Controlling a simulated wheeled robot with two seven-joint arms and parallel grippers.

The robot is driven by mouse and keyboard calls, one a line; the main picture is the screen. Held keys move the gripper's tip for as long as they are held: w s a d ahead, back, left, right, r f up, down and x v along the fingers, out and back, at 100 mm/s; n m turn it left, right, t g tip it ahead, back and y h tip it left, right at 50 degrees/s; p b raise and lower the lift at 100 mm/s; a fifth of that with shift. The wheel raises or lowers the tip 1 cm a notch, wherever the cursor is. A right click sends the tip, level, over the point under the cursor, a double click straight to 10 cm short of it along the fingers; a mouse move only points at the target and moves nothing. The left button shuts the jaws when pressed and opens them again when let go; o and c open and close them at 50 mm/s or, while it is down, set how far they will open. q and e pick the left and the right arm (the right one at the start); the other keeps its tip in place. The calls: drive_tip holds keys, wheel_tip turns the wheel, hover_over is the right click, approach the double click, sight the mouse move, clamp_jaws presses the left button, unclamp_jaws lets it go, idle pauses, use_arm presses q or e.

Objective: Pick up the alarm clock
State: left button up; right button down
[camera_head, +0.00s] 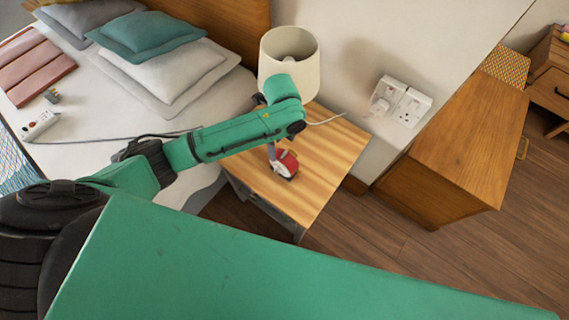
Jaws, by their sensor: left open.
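A small red alarm clock (288,164) with a pale part stands on the wooden nightstand (325,155), near its middle. My left arm reaches in from the left over the bed and the nightstand. My left gripper (273,153) points down just beside the clock, at its upper left. It is open, but its fingers are small and partly hidden by my arm. I cannot tell whether they touch the clock. My right gripper is not in view.
A lamp with a cream shade (290,62) stands at the back of the nightstand, close to my left wrist. Wall sockets (400,101) are to the right. The bed (90,125) with pillows is at left, a wooden cabinet (460,140) at right. The nightstand's right part is clear.

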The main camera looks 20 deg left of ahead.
sight(284, 154)
use_arm(q)
drive_tip(key=f, duration=0.7)
drive_tip(key=shift+d, duration=0.25)
drive_tip(key=shift+w+r, duration=0.1)
drive_tip(key=shift+w, duration=0.05)
clamp_jaws()
